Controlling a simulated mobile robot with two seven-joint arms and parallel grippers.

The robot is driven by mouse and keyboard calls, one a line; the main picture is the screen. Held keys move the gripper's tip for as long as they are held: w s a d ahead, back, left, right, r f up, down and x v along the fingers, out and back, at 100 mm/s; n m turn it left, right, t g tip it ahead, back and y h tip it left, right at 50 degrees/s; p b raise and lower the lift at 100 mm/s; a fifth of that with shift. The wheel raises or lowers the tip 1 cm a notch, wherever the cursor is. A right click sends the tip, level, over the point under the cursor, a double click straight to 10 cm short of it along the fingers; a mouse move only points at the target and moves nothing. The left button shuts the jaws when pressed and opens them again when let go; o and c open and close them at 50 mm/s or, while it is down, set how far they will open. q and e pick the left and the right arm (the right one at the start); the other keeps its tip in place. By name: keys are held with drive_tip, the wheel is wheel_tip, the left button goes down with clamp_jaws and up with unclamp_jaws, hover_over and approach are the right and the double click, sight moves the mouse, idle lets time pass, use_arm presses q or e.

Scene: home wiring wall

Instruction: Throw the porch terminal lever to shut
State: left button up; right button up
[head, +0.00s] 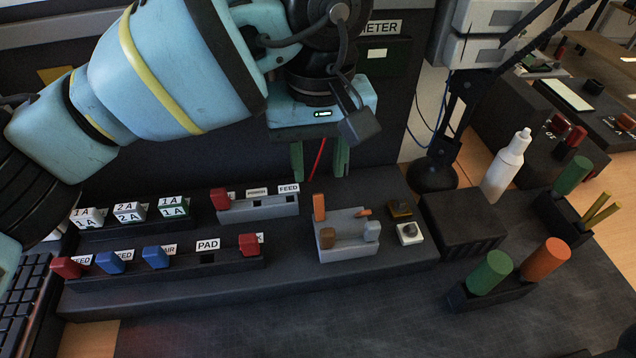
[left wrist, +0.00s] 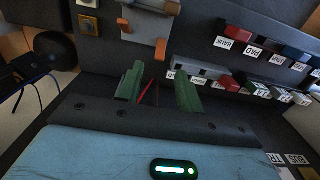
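A grey terminal block (head: 345,246) sits on the dark stepped bench in the head view. An upright orange lever (head: 319,207) stands at its back left, and a smaller orange lever (head: 363,212) lies lower at its back right. No porch label is readable on it. The block (left wrist: 148,24) and an orange lever (left wrist: 160,49) also show in the left wrist view. My left gripper (head: 320,162) is above and behind the block, its green fingers pointing down, apart from the levers. It is open, with a thin red strand visible between the fingers (left wrist: 158,90). My right gripper is out of view.
Left of the block are a grey rail (head: 262,209) with a red lever, a dark rail (head: 207,259) with red and blue levers, and labelled blocks (head: 130,213). Right are a black box (head: 462,226), white bottle (head: 507,166) and green and orange cylinders (head: 545,260).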

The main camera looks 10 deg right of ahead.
sight(318, 195)
use_arm(q)
wheel_tip(318, 195, down, 6)
drive_tip(key=shift+r, duration=0.15)
idle(0.3)
clamp_jaws()
